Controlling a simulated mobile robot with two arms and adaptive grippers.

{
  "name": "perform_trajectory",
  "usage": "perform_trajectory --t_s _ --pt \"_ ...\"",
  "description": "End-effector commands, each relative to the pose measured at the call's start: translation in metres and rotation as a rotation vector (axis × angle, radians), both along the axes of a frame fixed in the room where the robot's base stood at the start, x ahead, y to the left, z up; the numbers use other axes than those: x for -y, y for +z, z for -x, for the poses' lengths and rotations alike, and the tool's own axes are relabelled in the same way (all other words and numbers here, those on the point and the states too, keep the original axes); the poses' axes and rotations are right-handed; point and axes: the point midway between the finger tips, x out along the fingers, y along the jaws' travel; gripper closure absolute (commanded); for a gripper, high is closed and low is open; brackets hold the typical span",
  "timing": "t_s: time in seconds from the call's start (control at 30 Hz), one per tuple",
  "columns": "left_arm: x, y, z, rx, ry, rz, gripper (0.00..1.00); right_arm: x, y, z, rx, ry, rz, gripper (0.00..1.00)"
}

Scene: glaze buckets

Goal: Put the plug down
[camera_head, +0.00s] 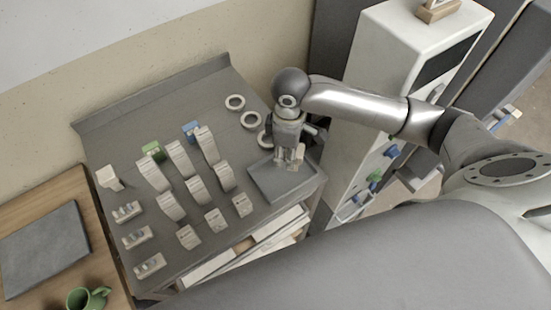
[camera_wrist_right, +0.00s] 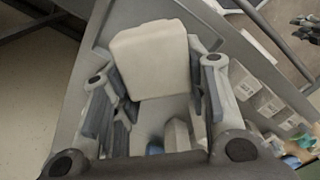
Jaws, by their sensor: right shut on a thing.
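My right gripper (camera_head: 289,158) points down over the shallow grey tray (camera_head: 273,188) at the right front of the grey bench. It is shut on the plug (camera_head: 299,155), a small off-white block. In the right wrist view the plug (camera_wrist_right: 152,58) shows as a rounded pale block between the two fingers of the gripper (camera_wrist_right: 157,82). Whether the plug touches the tray floor or hangs just above it, I cannot tell. My left gripper is not in view.
Several pale blocks and stepped pieces stand in rows on the bench (camera_head: 120,190), left of the tray. Pale rings (camera_head: 250,120) lie behind it. A white cabinet (camera_head: 375,80) stands close on the right. A green mug (camera_head: 88,298) is on the wooden table at left.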

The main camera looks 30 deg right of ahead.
Motion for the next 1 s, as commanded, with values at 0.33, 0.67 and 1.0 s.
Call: perform_trajectory --t_s 0.33,0.67,1.0 --pt "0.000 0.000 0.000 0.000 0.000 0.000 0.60 -0.018 -0.033 -0.022 0.002 0.000 -0.002 0.84" --pt "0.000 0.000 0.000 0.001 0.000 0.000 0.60 -0.019 -0.068 -0.025 0.001 0.000 0.000 0.84" --pt "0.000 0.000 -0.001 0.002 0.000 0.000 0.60 -0.019 -0.068 -0.024 0.001 0.000 -0.001 0.37"
